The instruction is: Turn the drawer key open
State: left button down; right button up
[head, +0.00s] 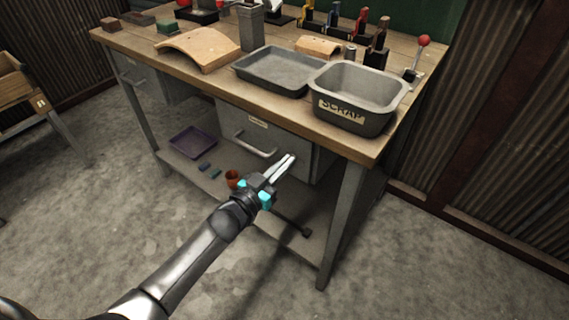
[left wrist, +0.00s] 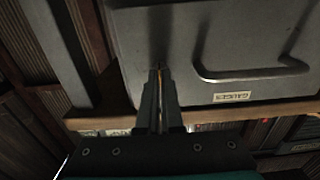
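The grey drawer (head: 265,135) hangs under the workbench and looks closed. It has a bar handle (head: 254,146) and a small label that reads GAUGES in the left wrist view (left wrist: 235,96). My left gripper (head: 286,160) is at the drawer front, to the right of the handle. In the left wrist view its fingers (left wrist: 159,72) are nearly together and point at the drawer face, with a thin orange-brown line between them. No key can be made out clearly; the fingertips cover that spot. My right gripper is not in view.
The workbench top (head: 215,82) overhangs the drawer. On it stand a grey tray (head: 280,72) and a SCRAP bin (head: 355,98). A bench leg (head: 343,225) is right of my gripper.

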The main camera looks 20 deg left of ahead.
pick_arm(q)
jog(key=shift+m, duration=0.3)
jog(key=shift+s+d+f+m+b, duration=0.1)
jog(key=shift+m+b, duration=0.15)
jog(key=shift+m, duration=2.65)
jog(key=shift+w+d+f+m+b, duration=0.1)
jog(key=shift+m+b, duration=0.15)
jog(key=shift+m, duration=2.65)
jog(key=shift+s+d+f+m+b, duration=0.1)
jog(key=shift+m+b, duration=0.15)
jog(key=shift+m, duration=2.65)
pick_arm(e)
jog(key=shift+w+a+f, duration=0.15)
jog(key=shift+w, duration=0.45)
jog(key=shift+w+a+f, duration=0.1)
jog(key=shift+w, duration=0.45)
pick_arm(q)
jog(key=shift+a, duration=0.1)
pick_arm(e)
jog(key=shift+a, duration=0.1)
pick_arm(q)
jog(key=c, duration=1.1)
grip_release()
jog(key=shift+s, duration=0.1)
